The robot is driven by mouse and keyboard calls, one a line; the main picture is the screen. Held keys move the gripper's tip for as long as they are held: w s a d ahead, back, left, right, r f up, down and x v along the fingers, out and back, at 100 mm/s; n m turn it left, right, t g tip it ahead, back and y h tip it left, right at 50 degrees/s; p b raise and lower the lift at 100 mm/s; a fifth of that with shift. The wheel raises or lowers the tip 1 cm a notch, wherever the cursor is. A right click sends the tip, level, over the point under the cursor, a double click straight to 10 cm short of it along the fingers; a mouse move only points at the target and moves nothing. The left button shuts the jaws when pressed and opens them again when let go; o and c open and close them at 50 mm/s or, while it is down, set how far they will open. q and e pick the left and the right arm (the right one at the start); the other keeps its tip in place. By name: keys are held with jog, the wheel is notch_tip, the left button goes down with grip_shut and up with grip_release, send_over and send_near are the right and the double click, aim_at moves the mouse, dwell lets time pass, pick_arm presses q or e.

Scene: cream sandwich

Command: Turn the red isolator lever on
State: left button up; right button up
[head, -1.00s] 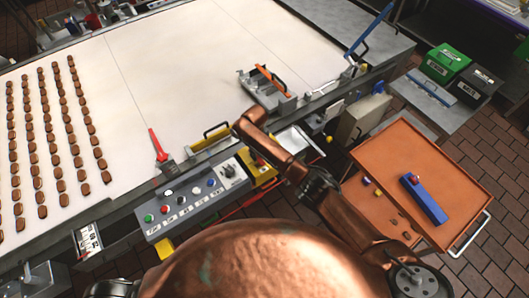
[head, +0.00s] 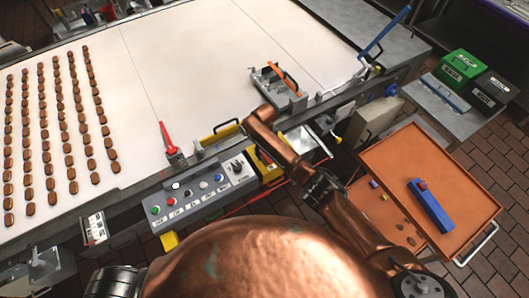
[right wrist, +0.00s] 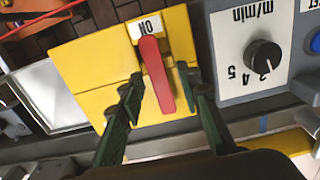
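The red isolator lever (right wrist: 157,75) is on a yellow box (right wrist: 85,65) in the right wrist view. One end of the lever lies right beside a white label (right wrist: 149,25) reading ON, upside down in the picture. My right gripper (right wrist: 161,76) is open, with one dark green finger on each side of the lever. I cannot tell whether either finger touches it. In the head view the yellow box (head: 268,172) is partly hidden by my copper right arm, and the lever cannot be made out. My left gripper is not in view.
A grey control panel (head: 170,224) with buttons and a knob adjoins the yellow box. The pale conveyor (head: 190,60) beyond carries rows of brown biscuits (head: 72,130). An orange cart (head: 465,185) with a blue block (head: 430,205) stands right.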

aim_at(265, 155)
jog(key=shift+r, duration=0.1)
notch_tip(265, 155, up, 12)
dwell(0.6)
dwell(0.4)
